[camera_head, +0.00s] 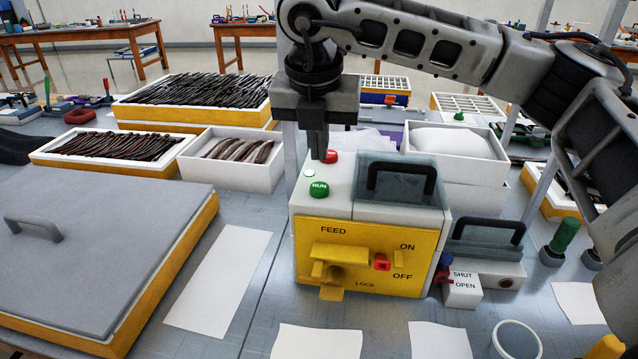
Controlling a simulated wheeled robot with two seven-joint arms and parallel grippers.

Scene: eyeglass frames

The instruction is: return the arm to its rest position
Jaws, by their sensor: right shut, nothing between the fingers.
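My right gripper (318,155) points straight down over the top of a yellow and white machine (310,270), its arm reaching in from the right. Its fingers are shut and empty. The tips look close beside a red button (331,157) on the machine's top; whether they touch it I cannot tell. A green RUN button (319,189) and a small pale button (309,172) lie just in front of the tips. My left gripper is not in view.
A grey-lidded box (95,240) fills the left front. Trays of dark frames (115,148) and a white box (235,175) stand behind it. A white bin (455,150) is right of the machine. A small SHUT/OPEN unit (485,260) and green-handled tool (563,238) stand at right.

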